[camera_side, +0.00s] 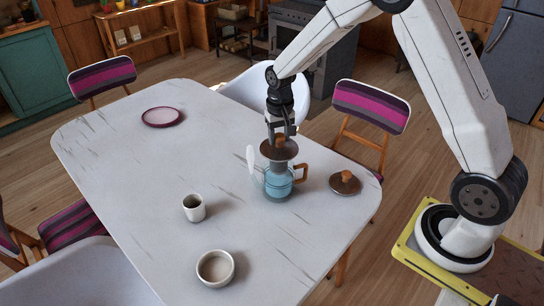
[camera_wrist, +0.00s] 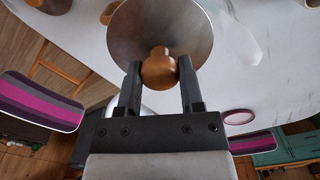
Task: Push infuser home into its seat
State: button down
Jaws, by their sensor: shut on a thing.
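My gripper (camera_side: 280,139) points down and is shut on the wooden knob of the infuser (camera_side: 279,151), a dark disc with a grey body below it. In the wrist view my gripper (camera_wrist: 159,70) has a finger on each side of the knob, and the infuser's disc (camera_wrist: 135,28) fills the space beyond. The blue-tinted glass teapot (camera_side: 277,188) stands upright on the table, with a pale spout at left and a wooden handle at right. The infuser's disc sits above the teapot's body, with its lower part over or in the mouth; how deep is hard to tell.
A dark lid with a wooden knob (camera_side: 345,182) lies right of the teapot on the white table (camera_side: 130,165). A cup (camera_side: 194,208), a bowl (camera_side: 215,268) and a purple-rimmed plate (camera_side: 162,117) stand clear to the left and front. Striped chairs surround the table.

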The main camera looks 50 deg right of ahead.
aim_at(279, 148)
jog(key=shift+f, duration=3.55)
jog(key=shift+c, duration=0.7)
grip_release()
jog(key=shift+r, duration=0.1)
jog(key=shift+r, duration=3.8)
jog(key=shift+s+a, duration=0.1)
jog(key=s+a+r+n+t, duration=0.1)
jog(key=s+a+r+n, duration=0.1)
jog(key=s, duration=0.7)
jog(key=s+a+r+n+t, duration=0.1)
jog(key=s+a+r+n, duration=0.1)
jog(key=s, duration=0.7)
jog(key=shift+a+n+t, duration=0.3)
jog(key=shift+a+n, duration=0.4)
jog(key=shift+a, duration=0.15)
